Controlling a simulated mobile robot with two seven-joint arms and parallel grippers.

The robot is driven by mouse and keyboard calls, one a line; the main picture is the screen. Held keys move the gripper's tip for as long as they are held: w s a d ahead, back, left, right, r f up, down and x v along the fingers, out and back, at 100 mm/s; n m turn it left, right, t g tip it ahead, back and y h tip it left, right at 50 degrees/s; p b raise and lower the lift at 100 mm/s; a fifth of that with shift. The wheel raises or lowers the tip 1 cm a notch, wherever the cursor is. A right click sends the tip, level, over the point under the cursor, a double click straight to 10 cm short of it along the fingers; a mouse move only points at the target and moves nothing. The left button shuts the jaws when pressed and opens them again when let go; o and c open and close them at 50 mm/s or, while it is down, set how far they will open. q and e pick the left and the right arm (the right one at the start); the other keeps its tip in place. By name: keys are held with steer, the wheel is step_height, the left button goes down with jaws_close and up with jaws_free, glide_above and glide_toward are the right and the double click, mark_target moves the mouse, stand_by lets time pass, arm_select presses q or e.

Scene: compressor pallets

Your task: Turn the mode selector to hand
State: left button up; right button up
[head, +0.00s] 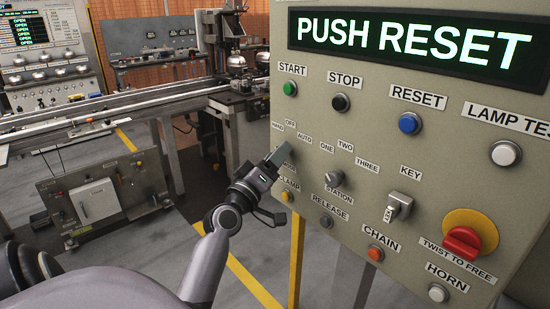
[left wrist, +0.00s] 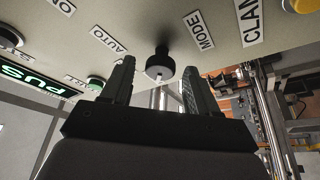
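The mode selector (left wrist: 160,66) is a small dark round knob on the beige panel, between the MODE label (left wrist: 199,32) and the AUTO label (left wrist: 108,39) in the left wrist view. My left gripper (left wrist: 157,78) is open, with one finger on each side of the knob and the knob near the fingertips. I cannot tell whether the fingers touch it. In the head view my left gripper (head: 278,187) stands at the panel's left edge and hides the selector below the HAND (head: 277,126), OFF and AUTO labels. The knob's pointing direction is unclear. My right gripper is out of view.
The control panel (head: 380,145) fills the right. A station knob (head: 332,179), key switch (head: 398,206), clamp button (head: 287,196) and start button (head: 289,88) are close by. A red emergency stop (head: 462,241) is lower right.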

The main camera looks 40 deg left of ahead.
arm_select(q)
steer(key=b+v, duration=0.1)
steer(key=v, duration=0.6)
steer(key=shift+b, duration=0.35)
stand_by(0.4)
steer(key=s+d+f+m+g+h, duration=0.25)
steer(key=d+f, duration=0.25)
steer(key=f, duration=0.3)
steer(key=s+d+f+m+g+h, duration=0.15)
steer(key=d+f+m, duration=0.3)
steer(key=f, duration=0.45)
steer(key=s+d+f+m+g+h, duration=0.1)
steer(key=s+d+f+m+g, duration=0.15)
steer(key=d+f, duration=0.45)
steer(key=s+d+f+m+g+h, duration=0.1)
steer(key=s+d+f+m+g, duration=0.3)
steer(key=s+f, duration=0.3)
steer(key=shift+s+d+f+m+p, duration=0.35)
steer(key=shift+s+d+f+p, duration=0.1)
steer(key=shift+d+f, duration=0.25)
